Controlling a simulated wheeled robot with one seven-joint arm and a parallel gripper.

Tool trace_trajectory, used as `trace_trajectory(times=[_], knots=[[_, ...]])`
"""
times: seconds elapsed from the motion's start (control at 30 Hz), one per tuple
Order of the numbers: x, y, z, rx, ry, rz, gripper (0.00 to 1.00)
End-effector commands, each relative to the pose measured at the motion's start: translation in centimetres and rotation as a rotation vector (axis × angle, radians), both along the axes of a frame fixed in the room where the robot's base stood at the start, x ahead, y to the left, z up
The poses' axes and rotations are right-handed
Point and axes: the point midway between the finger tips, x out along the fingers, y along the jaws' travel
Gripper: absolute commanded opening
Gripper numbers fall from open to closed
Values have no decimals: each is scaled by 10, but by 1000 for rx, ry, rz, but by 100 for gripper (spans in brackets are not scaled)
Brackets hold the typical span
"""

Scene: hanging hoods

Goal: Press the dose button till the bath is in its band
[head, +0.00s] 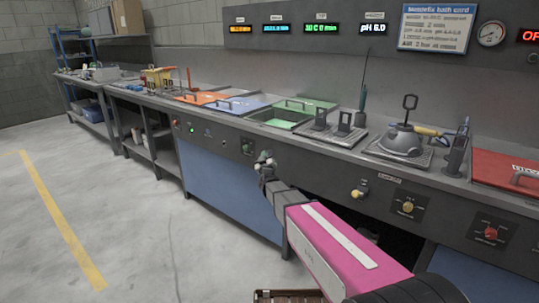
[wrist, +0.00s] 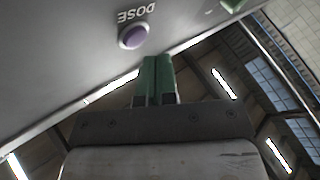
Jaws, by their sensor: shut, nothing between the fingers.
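The purple dose button (wrist: 133,36) sits on a grey panel in the wrist view, beside an upside-down DOSE label. My gripper (wrist: 157,62) is shut and empty, its green fingertips close below and right of the button; I cannot tell whether they touch the panel. In the head view my gripper (head: 265,158) is in front of the counter's front panel, below the open green bath (head: 282,116); the button cannot be made out there. A pH display (head: 373,28) reads about pH 6.0. A bath card (head: 437,27) hangs right of it, its small text unreadable.
Orange (head: 201,97) and blue (head: 237,105) lids lie left of the green bath. A steel hood or kettle-like lid (head: 402,140) and a red lid (head: 507,172) are to the right. Yellow (head: 408,207) and red (head: 491,232) knobs stick out of the front. The floor at left is clear.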

Motion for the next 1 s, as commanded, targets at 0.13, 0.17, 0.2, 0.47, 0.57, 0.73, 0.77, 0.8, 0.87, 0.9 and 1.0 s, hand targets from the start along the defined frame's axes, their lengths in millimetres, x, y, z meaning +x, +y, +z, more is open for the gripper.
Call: trace_trajectory(times=[0.13,0.17,0.2,0.47,0.57,0.73,0.77,0.8,0.87,0.9,1.0], knots=[[0,0,0,0,0,0,0],[0,0,0,0,0,0,0],[0,0,0,0,0,0,0],[2,-1,0,0,0,0,0],[4,-3,0,-1,0,0,0],[7,-6,0,0,0,0,0],[7,-6,0,0,0,0,0],[7,-5,0,0,0,0,0],[7,-5,0,0,0,0,0],[7,-5,0,0,0,0,0],[7,-5,0,0,0,0,0]])
